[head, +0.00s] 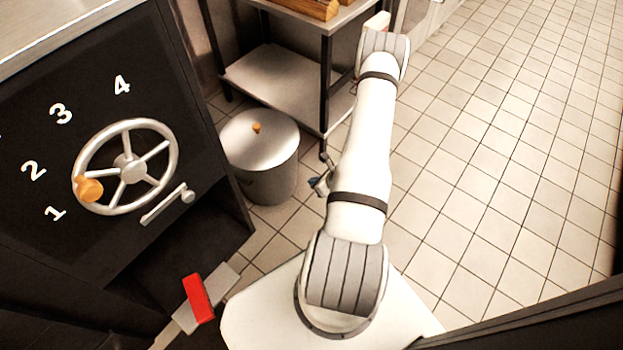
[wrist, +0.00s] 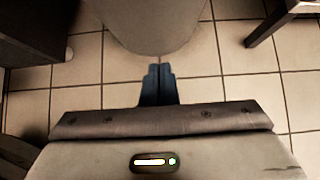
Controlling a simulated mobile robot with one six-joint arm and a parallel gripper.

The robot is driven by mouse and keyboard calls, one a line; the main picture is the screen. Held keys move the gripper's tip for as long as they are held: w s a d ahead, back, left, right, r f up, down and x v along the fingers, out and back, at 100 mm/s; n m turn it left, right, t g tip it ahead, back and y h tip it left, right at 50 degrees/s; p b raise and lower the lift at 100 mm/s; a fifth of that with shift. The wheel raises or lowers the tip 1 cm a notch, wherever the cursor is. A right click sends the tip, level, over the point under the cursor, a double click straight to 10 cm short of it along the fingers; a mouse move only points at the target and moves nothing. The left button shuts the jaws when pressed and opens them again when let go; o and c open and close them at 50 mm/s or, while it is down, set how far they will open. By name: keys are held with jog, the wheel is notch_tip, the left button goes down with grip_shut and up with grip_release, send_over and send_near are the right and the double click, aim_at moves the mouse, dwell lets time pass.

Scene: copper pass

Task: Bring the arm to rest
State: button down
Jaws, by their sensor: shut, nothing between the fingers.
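My gripper shows in the wrist view (wrist: 158,72) as two dark blue fingers pressed together, with nothing between them. It points toward the lower side of a grey round bin, which also shows in the wrist view (wrist: 158,25); I cannot tell if they touch. In the head view my white arm stretches forward over the tiled floor. A small part of my gripper (head: 320,185) shows at the arm's left side, just right of the bin (head: 268,185). The rest of the gripper is hidden behind the arm.
A dark panel with a spoked handwheel (head: 128,167), an orange knob and the numbers 1 to 4 stands at left. A red-gripped lever (head: 198,298) is below it. A metal shelf table (head: 285,85) stands behind the bin. The tiled floor (head: 500,150) at right is clear.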

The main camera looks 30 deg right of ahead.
jog(key=p+v, duration=0.1)
jog(key=v, duration=0.4)
jog(key=w+a+r+n+g+y+p, duration=0.15)
jog(key=a+r+n+p, duration=0.35)
jog(key=r, duration=0.8)
jog(key=w+a+r+n+g+y+p, duration=0.1)
jog(key=w+a+r+n+y+p, duration=0.3)
jog(key=r, duration=1)
jog(key=w+a+r+n+g+p, duration=0.1)
jog(key=a+r+n+p, duration=0.45)
jog(key=r, duration=0.75)
jog(key=s+a+r+n+h+p, duration=0.2)
jog(key=s+r+n+p, duration=0.3)
jog(key=r, duration=0.7)
jog(key=s+a+r+n+g+h+p, duration=0.1)
jog(key=s+a+r+n+h+p, duration=0.2)
jog(key=r, duration=1)
jog(key=s+a+r+n+g+h+p, duration=0.1)
jog(key=s+a+r+n+h+p, duration=0.1)
jog(key=s+r+n+p, duration=0.6)
notch_tip(320, 180, up, 5)
jog(key=shift+s+r+n+h+p, duration=0.1)
jog(key=shift+s+n+h+p, duration=0.05)
jog(key=shift+n+h+p, duration=0.65)
jog(key=shift+a+g, duration=0.15)
jog(key=shift+g, duration=0.1)
